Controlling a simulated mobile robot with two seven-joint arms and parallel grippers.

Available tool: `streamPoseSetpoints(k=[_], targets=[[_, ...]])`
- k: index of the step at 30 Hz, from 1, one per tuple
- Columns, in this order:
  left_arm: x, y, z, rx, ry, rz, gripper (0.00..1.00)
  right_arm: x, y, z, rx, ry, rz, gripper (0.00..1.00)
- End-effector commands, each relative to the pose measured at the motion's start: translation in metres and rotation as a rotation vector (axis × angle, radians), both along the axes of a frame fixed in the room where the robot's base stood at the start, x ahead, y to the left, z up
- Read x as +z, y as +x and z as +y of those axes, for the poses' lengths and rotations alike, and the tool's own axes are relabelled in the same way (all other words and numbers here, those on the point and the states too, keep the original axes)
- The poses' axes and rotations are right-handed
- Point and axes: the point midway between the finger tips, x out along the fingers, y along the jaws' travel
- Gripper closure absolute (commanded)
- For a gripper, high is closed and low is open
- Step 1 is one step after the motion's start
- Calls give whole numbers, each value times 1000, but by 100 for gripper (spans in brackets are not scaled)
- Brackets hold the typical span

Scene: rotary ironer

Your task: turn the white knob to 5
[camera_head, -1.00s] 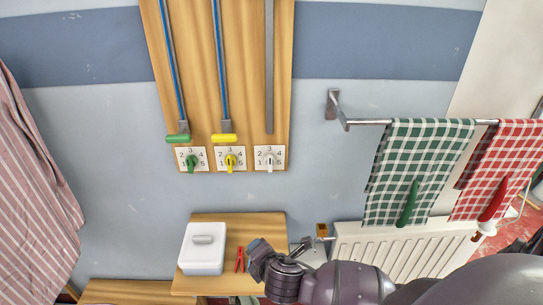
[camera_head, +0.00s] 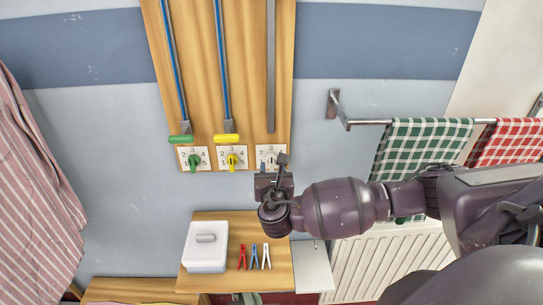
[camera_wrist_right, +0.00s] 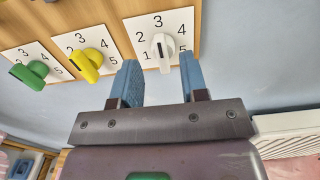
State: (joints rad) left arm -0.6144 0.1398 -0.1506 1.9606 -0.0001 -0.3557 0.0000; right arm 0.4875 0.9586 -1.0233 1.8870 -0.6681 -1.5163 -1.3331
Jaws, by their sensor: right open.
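The white knob (camera_wrist_right: 162,46) sits on a white dial plate (camera_wrist_right: 175,24) numbered 1 to 5, the rightmost of three dials. Its narrow grip stands roughly upright with a dark mark on it; I cannot tell surely which number it indicates. In the head view the plate (camera_head: 265,151) shows in part, and my gripper covers most of the knob. My right gripper (camera_head: 271,164) is open just below the knob. In the right wrist view its two blue fingertips (camera_wrist_right: 159,76) are spread to either side below the knob, apparently not touching it. My left gripper is not in view.
A yellow knob (camera_head: 232,160) and a green knob (camera_head: 194,160) sit left on the same wooden board (camera_head: 185,60). Below is a wooden shelf (camera_head: 236,218) with a white box (camera_head: 206,247) and red, blue and white pegs (camera_head: 254,257). Checked towels (camera_head: 420,140) hang right.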

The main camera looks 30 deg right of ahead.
Motion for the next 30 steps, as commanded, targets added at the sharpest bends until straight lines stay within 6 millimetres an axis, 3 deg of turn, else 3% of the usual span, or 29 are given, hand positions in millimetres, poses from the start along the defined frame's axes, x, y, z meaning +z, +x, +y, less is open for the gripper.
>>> streamPoseSetpoints(k=[6,12,24,30], targets=[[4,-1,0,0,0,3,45,1,30,-20,-3,-1,0,60],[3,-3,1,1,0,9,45,0,47,-29,-1,0,0,60],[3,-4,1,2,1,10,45,0,51,-32,0,2,0,60],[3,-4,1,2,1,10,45,0,51,-32,0,3,1,89]])
